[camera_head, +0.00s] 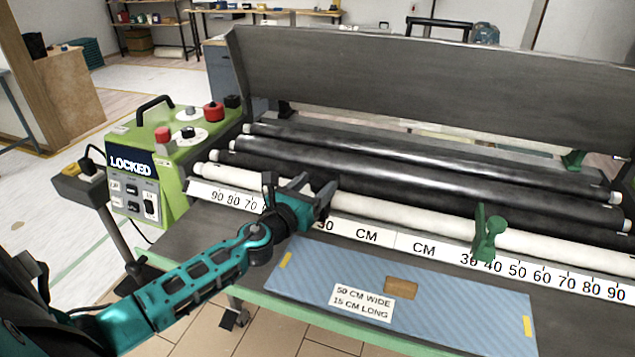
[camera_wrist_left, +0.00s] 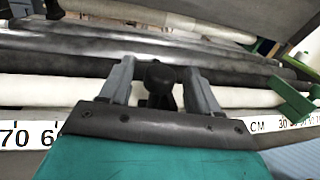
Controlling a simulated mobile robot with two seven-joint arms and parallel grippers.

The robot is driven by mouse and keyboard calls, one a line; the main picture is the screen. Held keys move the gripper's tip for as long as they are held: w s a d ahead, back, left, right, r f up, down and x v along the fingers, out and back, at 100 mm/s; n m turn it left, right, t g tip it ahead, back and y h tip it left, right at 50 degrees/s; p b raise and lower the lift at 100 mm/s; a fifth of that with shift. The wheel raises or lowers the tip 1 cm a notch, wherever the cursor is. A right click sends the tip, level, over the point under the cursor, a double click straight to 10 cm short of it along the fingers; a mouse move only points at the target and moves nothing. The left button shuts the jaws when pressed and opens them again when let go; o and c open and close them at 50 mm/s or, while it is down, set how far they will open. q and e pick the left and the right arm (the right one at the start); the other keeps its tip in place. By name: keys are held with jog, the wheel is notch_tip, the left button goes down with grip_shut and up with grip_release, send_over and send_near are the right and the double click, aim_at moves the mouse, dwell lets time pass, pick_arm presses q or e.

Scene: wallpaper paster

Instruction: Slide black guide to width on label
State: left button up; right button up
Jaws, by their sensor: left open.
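The black guide (camera_wrist_left: 160,82) shows in the left wrist view as a dark knob on a stem, in front of the rollers. My left gripper (camera_wrist_left: 158,90) is open, with one finger on each side of the guide; whether they touch it is unclear. In the head view my left gripper (camera_head: 309,184) is over the ruler strip (camera_head: 405,245), hiding its left numbers between 70 and 30, and I cannot make out the guide clearly there. The label (camera_head: 363,302) reads "50 CM WIDE 15 CM LONG". My right gripper is not in view.
A green guide (camera_head: 488,238) stands near 30–40 on the right scale. The blue sheet (camera_head: 450,309) carries the label and a brown block (camera_head: 401,288). A green control box (camera_head: 165,160) reading "LOCKED" stands left. Black rollers (camera_head: 400,165) lie behind the strip.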

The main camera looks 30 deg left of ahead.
pick_arm(q)
jog(key=shift+w, duration=0.75)
grip_shut()
